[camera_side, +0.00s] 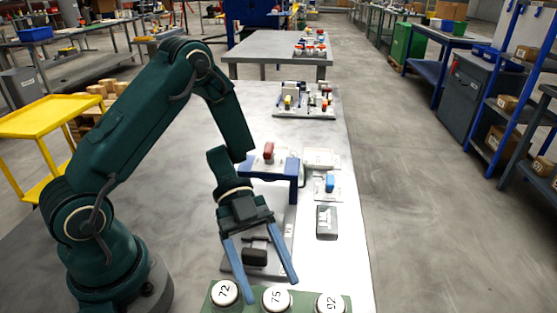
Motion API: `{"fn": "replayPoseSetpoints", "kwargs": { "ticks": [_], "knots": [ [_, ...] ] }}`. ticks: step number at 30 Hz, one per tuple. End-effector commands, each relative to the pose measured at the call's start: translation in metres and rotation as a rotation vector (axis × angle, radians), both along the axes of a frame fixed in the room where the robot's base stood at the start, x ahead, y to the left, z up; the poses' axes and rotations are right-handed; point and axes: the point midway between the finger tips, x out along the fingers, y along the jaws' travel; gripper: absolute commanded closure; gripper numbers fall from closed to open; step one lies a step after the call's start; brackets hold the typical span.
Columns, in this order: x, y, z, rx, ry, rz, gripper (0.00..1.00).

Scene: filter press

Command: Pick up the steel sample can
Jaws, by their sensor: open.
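I cannot tell which is the steel sample can. My gripper (270,291) points down with its two blue fingers spread wide, just behind the rack in the picture. Nothing is held between the fingers. A dark block (255,255) shows behind them, on a grey base.
A blue press frame (292,180) with a red part (268,150) stands behind my gripper. A grey block (327,221) and a plate with a blue part (329,183) lie to its right. A board of small items (305,108) sits farther back.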

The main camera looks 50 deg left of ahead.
Motion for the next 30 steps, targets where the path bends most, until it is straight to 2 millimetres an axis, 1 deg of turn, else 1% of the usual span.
{"fn": "replayPoseSetpoints", "kwargs": {
  "ticks": [1, 3, 6, 14, 15, 16, 17, 18, 20, 21, 30],
  "knots": [
    [-0.002, -0.006, -0.003, -0.001, 0.002, -0.004, 0.26],
    [-0.003, -0.012, -0.006, 0.0, 0.003, -0.003, 0.26],
    [-0.004, -0.018, -0.009, 0.001, 0.0, -0.002, 0.26],
    [-0.004, -0.019, -0.01, 0.002, -0.002, 0.001, 0.26],
    [-0.004, -0.019, -0.01, 0.002, -0.002, 0.001, 0.34],
    [-0.004, -0.019, -0.009, 0.002, -0.002, 0.001, 0.45],
    [-0.004, -0.019, -0.009, 0.002, -0.002, 0.001, 0.57],
    [-0.004, -0.019, -0.009, 0.002, -0.002, 0.001, 0.72],
    [-0.004, -0.019, -0.009, 0.002, -0.002, 0.001, 0.95],
    [-0.004, -0.019, -0.009, 0.001, -0.002, 0.001, 1.0],
    [-0.003, -0.019, -0.008, 0.0, -0.003, 0.001, 1.0]
  ]
}}
